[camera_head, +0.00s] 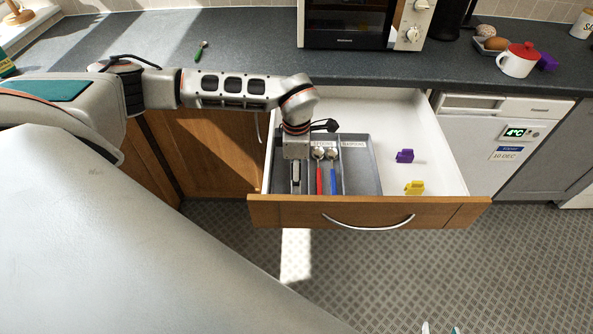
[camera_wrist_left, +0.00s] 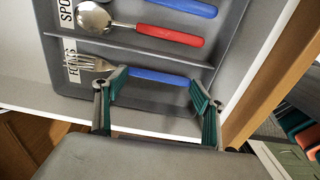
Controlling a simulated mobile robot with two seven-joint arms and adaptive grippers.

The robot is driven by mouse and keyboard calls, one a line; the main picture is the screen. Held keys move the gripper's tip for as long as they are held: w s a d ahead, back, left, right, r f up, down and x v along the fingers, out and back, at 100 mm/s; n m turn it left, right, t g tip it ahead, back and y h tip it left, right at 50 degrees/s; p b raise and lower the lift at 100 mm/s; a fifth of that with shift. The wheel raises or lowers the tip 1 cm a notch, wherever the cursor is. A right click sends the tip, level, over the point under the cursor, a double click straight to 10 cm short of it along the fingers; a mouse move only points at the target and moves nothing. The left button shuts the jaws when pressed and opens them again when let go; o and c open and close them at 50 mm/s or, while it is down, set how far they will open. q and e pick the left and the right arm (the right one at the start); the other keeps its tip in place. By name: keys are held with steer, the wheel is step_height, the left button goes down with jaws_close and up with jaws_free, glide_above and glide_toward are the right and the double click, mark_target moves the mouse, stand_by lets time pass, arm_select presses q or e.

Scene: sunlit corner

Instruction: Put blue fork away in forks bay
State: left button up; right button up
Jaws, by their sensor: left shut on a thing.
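The blue fork (camera_wrist_left: 150,75) has metal tines and a blue handle. In the left wrist view it lies along the forks bay (camera_wrist_left: 150,107), tines beside the FORKS label; I cannot tell whether it touches the bay floor. My left gripper (camera_wrist_left: 157,85) is down at the bay with a finger near each end of the handle, shut on the fork. In the head view my left gripper (camera_head: 296,178) hides the fork in the tray's left bay. My right gripper (camera_head: 440,328) shows only its fingertips at the bottom edge, apart and empty.
The open drawer (camera_head: 430,140) holds the grey tray (camera_head: 362,170). A red-handled spoon (camera_head: 319,175) and a blue-handled spoon (camera_head: 332,175) lie in the spoons bay. Purple (camera_head: 404,156) and yellow (camera_head: 414,187) items lie at right. A green-handled utensil (camera_head: 201,50) lies on the counter.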

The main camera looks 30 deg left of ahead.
arm_select(q)
steer(key=shift+f, duration=0.3)
steer(key=o, duration=1.1)
steer(key=shift+r, duration=0.1)
steer(key=shift+w+r, duration=0.1)
steer(key=shift+r, duration=0.45)
step_height(320, 180, up, 11)
steer(key=shift+s+r+b, duration=0.2)
steer(key=shift+b, duration=0.1)
